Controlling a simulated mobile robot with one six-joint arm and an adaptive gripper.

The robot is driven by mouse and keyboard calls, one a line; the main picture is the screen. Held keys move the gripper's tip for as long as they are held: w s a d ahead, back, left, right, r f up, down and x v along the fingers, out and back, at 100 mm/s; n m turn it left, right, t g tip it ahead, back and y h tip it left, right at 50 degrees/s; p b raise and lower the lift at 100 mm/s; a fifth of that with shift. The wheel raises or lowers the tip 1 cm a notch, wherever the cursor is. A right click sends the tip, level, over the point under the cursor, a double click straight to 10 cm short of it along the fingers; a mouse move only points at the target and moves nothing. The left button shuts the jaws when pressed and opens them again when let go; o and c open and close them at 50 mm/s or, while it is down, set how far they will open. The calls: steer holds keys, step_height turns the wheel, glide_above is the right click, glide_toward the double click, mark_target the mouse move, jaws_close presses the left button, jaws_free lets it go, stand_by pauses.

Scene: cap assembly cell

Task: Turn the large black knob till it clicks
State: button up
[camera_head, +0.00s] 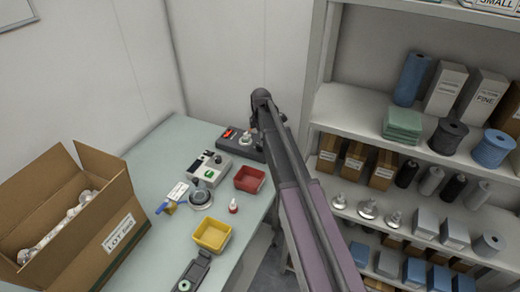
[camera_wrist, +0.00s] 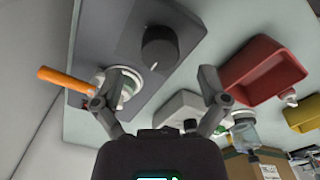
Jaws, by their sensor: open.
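In the wrist view the large black knob (camera_wrist: 159,47), with a white mark on its side, stands on a dark grey panel (camera_wrist: 108,30). My gripper (camera_wrist: 154,78) is open and empty, its fingers spread apart. The knob shows beyond the gap between the fingertips, and I see no contact. In the head view the dark panel (camera_head: 232,146) lies at the far end of the bench, and my arm covers its right part. The knob is hidden there behind my arm.
An orange handle (camera_wrist: 65,82) and a white round part (camera_wrist: 128,82) sit by the left finger. A red tray (camera_head: 250,179), a grey device (camera_head: 208,167), a yellow tray (camera_head: 212,235) and a carton (camera_head: 120,200) stand on the bench. Shelves (camera_head: 350,105) rise at right.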

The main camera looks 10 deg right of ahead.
steer(key=shift+f+b, duration=1.65)
steer(key=shift+f, duration=0.25)
steer(key=c, duration=1.1)
